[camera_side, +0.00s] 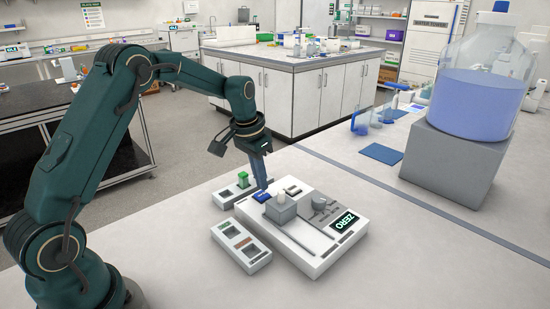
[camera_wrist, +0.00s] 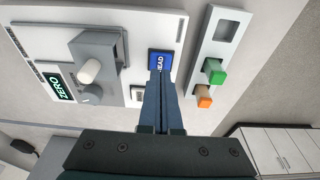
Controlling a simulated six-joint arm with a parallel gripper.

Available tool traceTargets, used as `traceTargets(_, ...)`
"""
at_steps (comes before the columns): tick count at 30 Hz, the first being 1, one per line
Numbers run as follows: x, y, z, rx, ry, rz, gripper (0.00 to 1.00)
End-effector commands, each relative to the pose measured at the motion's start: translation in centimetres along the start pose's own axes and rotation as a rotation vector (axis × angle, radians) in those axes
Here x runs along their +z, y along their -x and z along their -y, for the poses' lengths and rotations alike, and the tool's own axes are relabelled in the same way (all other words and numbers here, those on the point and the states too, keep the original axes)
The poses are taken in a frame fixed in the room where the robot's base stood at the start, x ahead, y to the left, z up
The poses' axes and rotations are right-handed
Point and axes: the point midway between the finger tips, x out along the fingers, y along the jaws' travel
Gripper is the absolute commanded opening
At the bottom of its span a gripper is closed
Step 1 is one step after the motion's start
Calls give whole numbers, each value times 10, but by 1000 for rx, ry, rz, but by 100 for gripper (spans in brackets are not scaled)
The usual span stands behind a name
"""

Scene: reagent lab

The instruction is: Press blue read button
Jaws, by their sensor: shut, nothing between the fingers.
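The blue read button (camera_side: 261,197) sits on the white instrument (camera_side: 300,262), near its back left corner. In the wrist view the blue button (camera_wrist: 160,58) shows white lettering, partly covered by my fingers. My gripper (camera_side: 264,187) points down with its fingertips at the button. In the wrist view my gripper (camera_wrist: 160,75) is shut and empty, its tips overlapping the lower edge of the button. I cannot tell whether the tips touch the button or whether it is pressed down.
The instrument has a grey block (camera_side: 281,211) with a pale knob, a grey dial part (camera_side: 323,208) and a green ZERO display (camera_side: 345,222). A holder with a green block (camera_side: 243,179) stands behind left, another holder (camera_side: 241,248) in front. A large bottle (camera_side: 478,100) stands on a grey block at right.

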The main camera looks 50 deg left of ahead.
Motion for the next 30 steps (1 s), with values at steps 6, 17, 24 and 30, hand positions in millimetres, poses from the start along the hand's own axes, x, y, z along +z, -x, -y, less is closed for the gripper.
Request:
traceTargets(6, 0, 0, 0, 0, 0, 0, 0)
traceTargets(17, 1, -7, 0, 0, 0, 0, 0)
traceTargets(24, 2, -12, 0, 0, 0, 0, 0)
traceTargets(30, 3, -16, 0, 1, 0, 2, 0)
